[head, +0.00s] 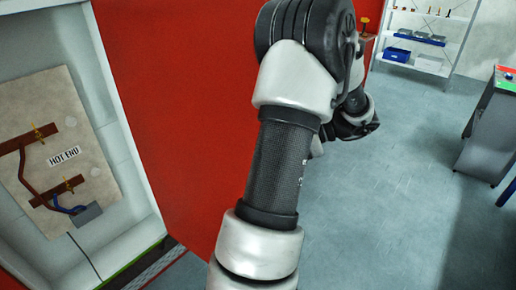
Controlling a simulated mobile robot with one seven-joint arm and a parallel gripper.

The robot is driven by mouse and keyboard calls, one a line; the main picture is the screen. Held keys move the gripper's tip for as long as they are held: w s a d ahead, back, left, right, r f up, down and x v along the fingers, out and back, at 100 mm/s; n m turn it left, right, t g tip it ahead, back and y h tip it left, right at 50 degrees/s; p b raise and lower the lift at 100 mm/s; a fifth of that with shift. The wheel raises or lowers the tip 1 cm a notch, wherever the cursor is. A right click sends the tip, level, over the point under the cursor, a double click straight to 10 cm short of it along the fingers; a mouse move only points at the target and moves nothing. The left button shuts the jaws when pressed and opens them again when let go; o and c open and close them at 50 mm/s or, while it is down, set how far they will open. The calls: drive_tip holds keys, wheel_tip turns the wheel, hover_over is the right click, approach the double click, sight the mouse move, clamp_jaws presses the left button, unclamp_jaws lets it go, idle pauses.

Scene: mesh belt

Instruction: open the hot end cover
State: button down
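A large red panel (170,95) stands upright beside an open white recess (105,118) at the left of the head view. It looks like the cover, swung out from the recess. Inside the recess is a beige board (40,105) with a label (63,156) reading "HOT END", brown pipes and brass-coloured fittings. My arm crosses the middle of the view in front of the red panel. My gripper (360,126) seems to be the dark shape at the arm's far end, right of the panel. It is mostly hidden behind the arm, and its fingers cannot be made out.
A shelf unit (412,70) with blue and white bins stands at the back right. A grey cabinet or bench (488,135) with a red and green top is at the right edge. The grey floor (385,205) between is clear.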

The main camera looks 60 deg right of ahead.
drive_tip(key=shift+d, duration=0.15)
idle(0.4)
drive_tip(key=c, duration=2.1)
unclamp_jaws()
drive_tip(key=shift+w, duration=0.1)
drive_tip(key=p+v, duration=0.1)
drive_tip(key=v, duration=1.6)
drive_tip(key=shift+d+r, duration=0.1)
drive_tip(key=shift+r, duration=0.1)
